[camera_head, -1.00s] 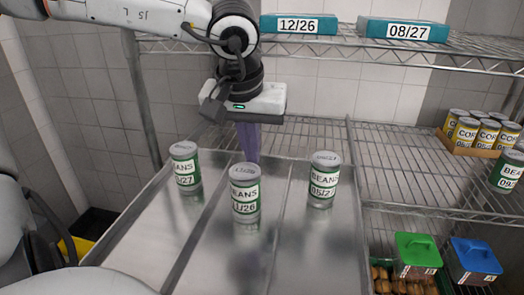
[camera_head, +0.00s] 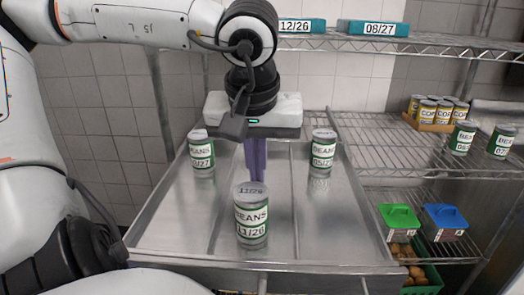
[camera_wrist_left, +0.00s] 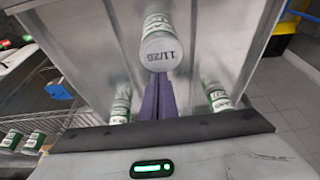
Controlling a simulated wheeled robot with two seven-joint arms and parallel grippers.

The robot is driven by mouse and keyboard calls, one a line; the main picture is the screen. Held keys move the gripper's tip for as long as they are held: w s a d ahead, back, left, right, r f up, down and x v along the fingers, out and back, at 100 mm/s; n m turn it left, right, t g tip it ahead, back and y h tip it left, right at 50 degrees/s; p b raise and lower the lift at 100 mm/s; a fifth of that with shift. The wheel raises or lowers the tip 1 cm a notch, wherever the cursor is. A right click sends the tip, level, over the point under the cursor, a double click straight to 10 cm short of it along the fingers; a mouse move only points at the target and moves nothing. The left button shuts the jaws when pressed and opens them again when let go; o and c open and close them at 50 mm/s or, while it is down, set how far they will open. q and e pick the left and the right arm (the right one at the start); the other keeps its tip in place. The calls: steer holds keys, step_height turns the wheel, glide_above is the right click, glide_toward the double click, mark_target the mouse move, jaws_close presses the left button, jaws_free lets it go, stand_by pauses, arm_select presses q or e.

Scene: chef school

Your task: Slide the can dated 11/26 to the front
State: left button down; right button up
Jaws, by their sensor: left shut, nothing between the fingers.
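The can dated 11/26 (camera_head: 251,222) stands upright in the middle lane of a metal tray (camera_head: 155,235), near its front. It is a beans can with a green and white label. My left gripper (camera_head: 254,178) is shut and empty, its purple fingers pointing down behind this can. In the left wrist view the fingers (camera_wrist_left: 160,95) reach to the can's lid (camera_wrist_left: 160,50); I cannot tell if they touch it. A beans can ending in /27 (camera_head: 202,153) stands in the left lane and another beans can (camera_head: 322,155) in the right lane, both farther back. My right gripper is not in view.
Low dividers separate the tray's lanes. Wire shelves hold corn cans (camera_head: 436,112) and two more beans cans (camera_head: 463,137) at the right. Teal date boxes (camera_head: 372,28) lie on the upper shelf.

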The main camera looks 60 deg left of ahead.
arm_select(q)
steer(key=shift+d, duration=0.15)
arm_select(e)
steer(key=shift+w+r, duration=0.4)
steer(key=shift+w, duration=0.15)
arm_select(q)
steer(key=shift+r, duration=0.1)
